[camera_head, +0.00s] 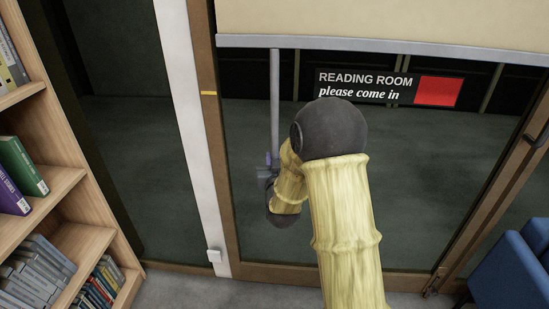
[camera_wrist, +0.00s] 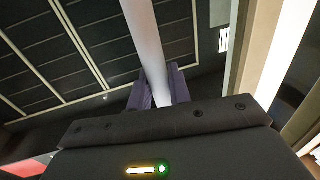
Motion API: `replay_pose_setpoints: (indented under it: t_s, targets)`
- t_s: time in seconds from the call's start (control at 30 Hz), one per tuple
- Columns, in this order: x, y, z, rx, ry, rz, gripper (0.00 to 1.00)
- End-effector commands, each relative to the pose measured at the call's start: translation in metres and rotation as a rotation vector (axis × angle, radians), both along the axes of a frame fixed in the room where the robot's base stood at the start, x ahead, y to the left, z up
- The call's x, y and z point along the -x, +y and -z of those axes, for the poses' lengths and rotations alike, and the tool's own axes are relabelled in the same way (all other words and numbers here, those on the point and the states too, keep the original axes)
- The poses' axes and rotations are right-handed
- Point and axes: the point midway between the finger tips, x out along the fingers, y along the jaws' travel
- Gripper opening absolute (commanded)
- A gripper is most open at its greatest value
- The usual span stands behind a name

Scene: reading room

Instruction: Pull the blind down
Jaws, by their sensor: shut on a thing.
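The cream blind (camera_head: 385,18) covers the top of the window, with a grey bar (camera_head: 400,46) along its lower edge. A grey rod (camera_head: 275,100) hangs straight down from the left part of that bar. My gripper (camera_head: 268,172) is shut on the rod near its lower end, left of my yellow arm. In the wrist view the rod (camera_wrist: 143,35) runs up and away from between the purple fingers of my gripper (camera_wrist: 158,88). The rod's lower tip is hidden by my gripper.
A yellow mark (camera_head: 208,93) is on the left wooden frame, below the bar's level. A sign with a red square (camera_head: 438,91) is on the glass behind my arm. A bookshelf (camera_head: 75,205) stands at left, a blue chair (camera_head: 510,270) at lower right.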

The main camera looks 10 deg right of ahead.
Motion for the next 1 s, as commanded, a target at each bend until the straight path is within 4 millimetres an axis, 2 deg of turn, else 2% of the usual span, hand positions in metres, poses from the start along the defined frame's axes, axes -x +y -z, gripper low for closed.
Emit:
replay_pose_setpoints:
  t_s: [0.03, 0.5, 0.73, 1.0]
  targets:
    - [0.001, 0.001, 0.023, 0.000, 0.006, -0.002, 0.00]
    - [0.001, 0.001, 0.120, -0.001, 0.006, -0.002, 0.00]
    - [0.001, 0.001, 0.152, -0.001, 0.005, -0.002, 0.00]
    - [0.001, 0.001, 0.165, 0.000, 0.005, -0.002, 0.00]
